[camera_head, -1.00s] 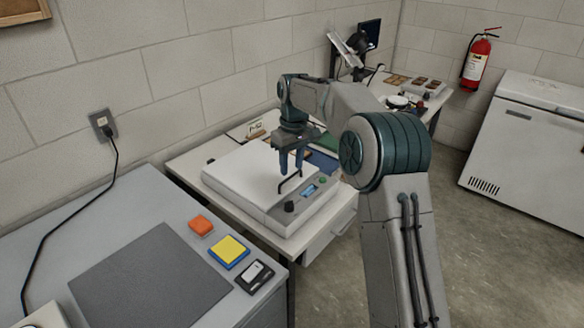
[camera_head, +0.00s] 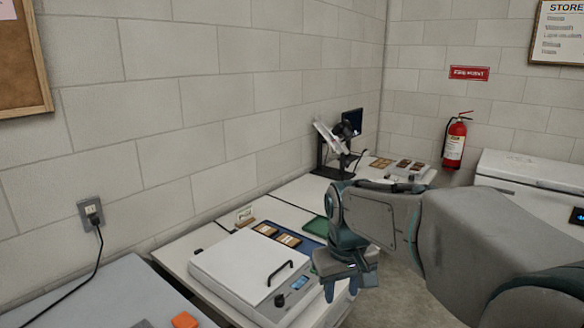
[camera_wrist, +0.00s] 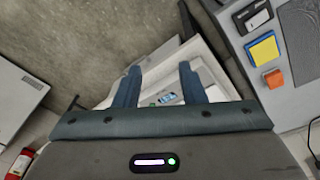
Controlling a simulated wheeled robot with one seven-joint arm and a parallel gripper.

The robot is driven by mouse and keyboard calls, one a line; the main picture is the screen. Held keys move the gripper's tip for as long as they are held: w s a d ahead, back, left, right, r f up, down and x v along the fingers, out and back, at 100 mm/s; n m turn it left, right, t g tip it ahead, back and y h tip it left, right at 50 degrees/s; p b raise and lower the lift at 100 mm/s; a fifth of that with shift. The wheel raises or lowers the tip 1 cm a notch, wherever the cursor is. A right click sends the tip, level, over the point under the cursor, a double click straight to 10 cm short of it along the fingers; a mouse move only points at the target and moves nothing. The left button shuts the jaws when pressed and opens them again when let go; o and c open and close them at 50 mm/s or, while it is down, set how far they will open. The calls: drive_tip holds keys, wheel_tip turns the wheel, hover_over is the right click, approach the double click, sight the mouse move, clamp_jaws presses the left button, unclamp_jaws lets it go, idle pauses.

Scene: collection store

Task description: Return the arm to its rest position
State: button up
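My gripper (camera_head: 348,286) hangs at the right of the head view, beside the front right edge of the white lidded box. In the wrist view my gripper (camera_wrist: 157,78) shows two blue fingers spread apart with nothing between them. The white box (camera_head: 232,262) has a black handle, a knob and a small blue display. Its display side also shows beyond the fingertips in the wrist view (camera_wrist: 188,72). My arm stretches in from the right of the head view and hides part of the floor and chest freezer.
An orange block (camera_head: 185,320) sits on the grey desk (camera_head: 95,292) at the left.

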drive_tip(key=s+d+f+m, duration=0.1)
drive_tip(key=s+d+f, duration=0.1)
drive_tip(key=s, duration=0.5)
drive_tip(key=s+d+f+m+t, duration=0.1)
drive_tip(key=s+d+f+m, duration=0.1)
drive_tip(key=s, duration=0.6)
drive_tip(key=shift+d+f, duration=0.3)
drive_tip(key=shift+d, duration=0.35)
drive_tip(key=shift+c, duration=0.4)
